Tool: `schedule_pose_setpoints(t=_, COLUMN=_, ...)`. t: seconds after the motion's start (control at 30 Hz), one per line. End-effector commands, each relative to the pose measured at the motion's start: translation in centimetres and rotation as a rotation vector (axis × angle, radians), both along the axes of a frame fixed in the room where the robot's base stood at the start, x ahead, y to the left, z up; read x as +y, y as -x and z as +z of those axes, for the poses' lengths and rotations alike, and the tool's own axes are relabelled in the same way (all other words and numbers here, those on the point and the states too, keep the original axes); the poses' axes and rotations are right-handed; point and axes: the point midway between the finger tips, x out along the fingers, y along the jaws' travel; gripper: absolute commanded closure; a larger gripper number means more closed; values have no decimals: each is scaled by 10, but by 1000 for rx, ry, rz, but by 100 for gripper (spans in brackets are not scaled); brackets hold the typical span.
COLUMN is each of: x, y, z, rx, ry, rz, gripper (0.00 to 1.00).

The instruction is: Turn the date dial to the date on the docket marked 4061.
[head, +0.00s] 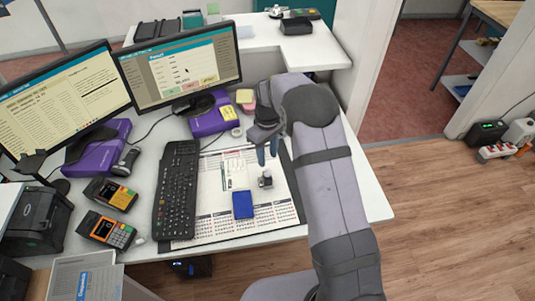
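A small grey and dark device (265,180), which looks like a date stamp, stands on the desk mat. Its dial and any date on it are too small to read. A white docket (234,172) with green and red marks lies on the mat to its left; its number cannot be read. My gripper (267,155) points down just above and behind the stamp, apart from it. Its two bluish fingers show a gap with nothing between them. My forearm hides the area to the right.
A blue pad (243,204) lies in front of the stamp on the calendar mat (215,228). A black keyboard (176,188) lies to the left, with two card terminals (106,229) beyond it. Two monitors (180,68) stand behind, and yellow and pink note blocks (245,97) are at the back.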

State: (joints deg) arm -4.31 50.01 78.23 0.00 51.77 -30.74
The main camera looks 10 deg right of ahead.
Motion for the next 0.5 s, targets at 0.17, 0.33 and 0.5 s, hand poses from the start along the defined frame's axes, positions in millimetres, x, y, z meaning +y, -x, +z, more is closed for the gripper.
schedule_pose_setpoints(t=0.17, x=0, y=0, z=-2, rx=0, ry=0, rz=-2, gripper=66)
schedule_pose_setpoints(t=0.33, x=0, y=0, z=-9, rx=1, ry=1, rz=-3, gripper=66)
schedule_pose_setpoints(t=0.5, x=0, y=1, z=-20, rx=1, ry=0, rz=-3, gripper=66)
